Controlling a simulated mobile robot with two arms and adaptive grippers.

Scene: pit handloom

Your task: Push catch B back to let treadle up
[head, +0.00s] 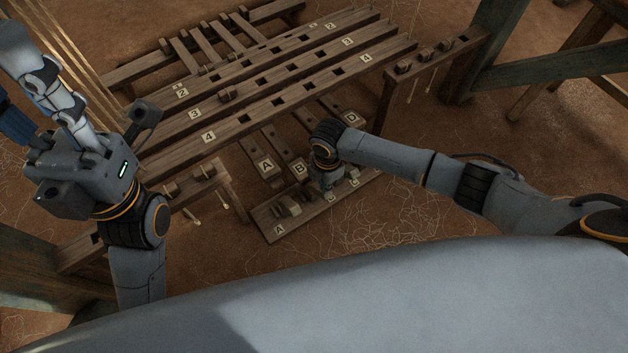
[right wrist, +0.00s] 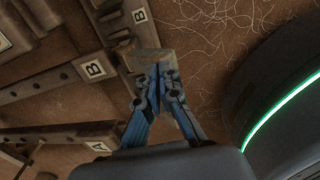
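The catch board (head: 312,214) lies on the ground in front of the treadles. Treadle A (head: 266,165) and treadle B (head: 299,168) show their letter plates. Catch A (head: 287,207) stands clear on the board's left part. My right gripper (head: 326,187) points down over the board beside B and hides catch B in the head view. In the right wrist view its blue fingers (right wrist: 156,78) are together, with their tips at a pale block, catch B (right wrist: 150,61). I cannot tell if they touch it. My left gripper (head: 10,78) is raised at the left with fingers apart, partly cut off.
Numbered wooden beams (head: 270,84) with slots stand behind the treadles. A side rail with pegs (head: 432,55) is at the upper right, another (head: 188,187) at the left. Loose threads lie on the bare earth floor (head: 400,215).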

